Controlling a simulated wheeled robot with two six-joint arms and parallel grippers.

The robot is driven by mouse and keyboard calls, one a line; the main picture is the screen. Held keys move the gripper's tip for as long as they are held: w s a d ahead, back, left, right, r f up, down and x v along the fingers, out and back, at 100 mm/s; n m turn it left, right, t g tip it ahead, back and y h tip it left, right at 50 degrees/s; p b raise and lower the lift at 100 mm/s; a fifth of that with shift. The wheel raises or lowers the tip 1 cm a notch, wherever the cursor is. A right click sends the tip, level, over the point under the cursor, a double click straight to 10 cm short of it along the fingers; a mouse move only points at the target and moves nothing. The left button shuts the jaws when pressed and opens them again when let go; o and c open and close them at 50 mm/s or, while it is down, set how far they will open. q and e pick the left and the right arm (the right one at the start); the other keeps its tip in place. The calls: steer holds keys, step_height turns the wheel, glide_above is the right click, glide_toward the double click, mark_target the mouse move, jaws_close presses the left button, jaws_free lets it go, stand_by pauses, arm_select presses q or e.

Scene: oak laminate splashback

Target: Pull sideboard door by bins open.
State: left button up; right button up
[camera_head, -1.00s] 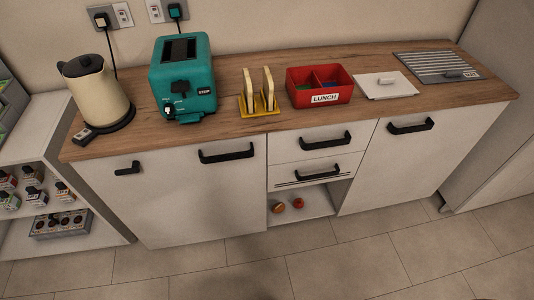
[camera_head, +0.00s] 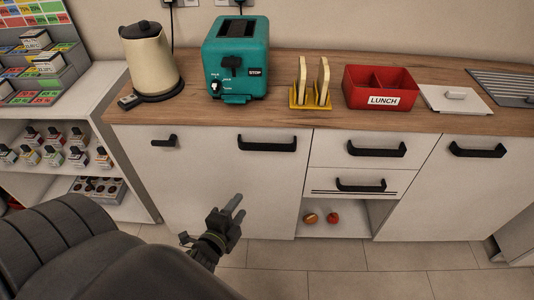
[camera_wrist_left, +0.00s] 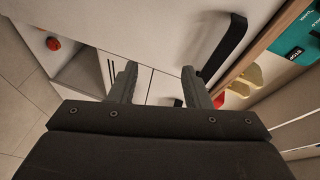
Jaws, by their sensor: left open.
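The white sideboard has a wide left door (camera_head: 225,185) with a long black bar handle (camera_head: 267,144) near its top right corner and a smaller black handle (camera_head: 163,141) near its top left. A right door (camera_head: 450,190) has its own black handle (camera_head: 477,150). Both doors are shut. My left gripper (camera_head: 236,207) is open and empty in front of the left door, below the long handle. In the left wrist view, a black bar handle (camera_wrist_left: 224,48) lies beyond my open left fingers (camera_wrist_left: 158,74), apart from them. No clear bins show. My right gripper is out of view.
Two drawers with black handles (camera_head: 376,149) sit between the doors, above an open niche (camera_head: 345,218). The worktop bears a kettle (camera_head: 152,60), teal toaster (camera_head: 236,55), yellow rack (camera_head: 311,95) and red lunch box (camera_head: 381,90). Shelves with bottles (camera_head: 80,137) stand left. Floor in front is clear.

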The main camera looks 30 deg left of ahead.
mark_target(266, 148)
arm_select(q)
step_height(266, 148, up, 9)
steer(key=m+t, duration=0.2)
steer(key=m, duration=0.1)
steer(key=w, duration=0.5)
steer(key=w+a, duration=0.1)
steer(key=w, duration=0.5)
steer(key=w+a, duration=0.1)
steer(key=w, duration=0.5)
steer(key=shift+f, duration=0.2)
jaws_close()
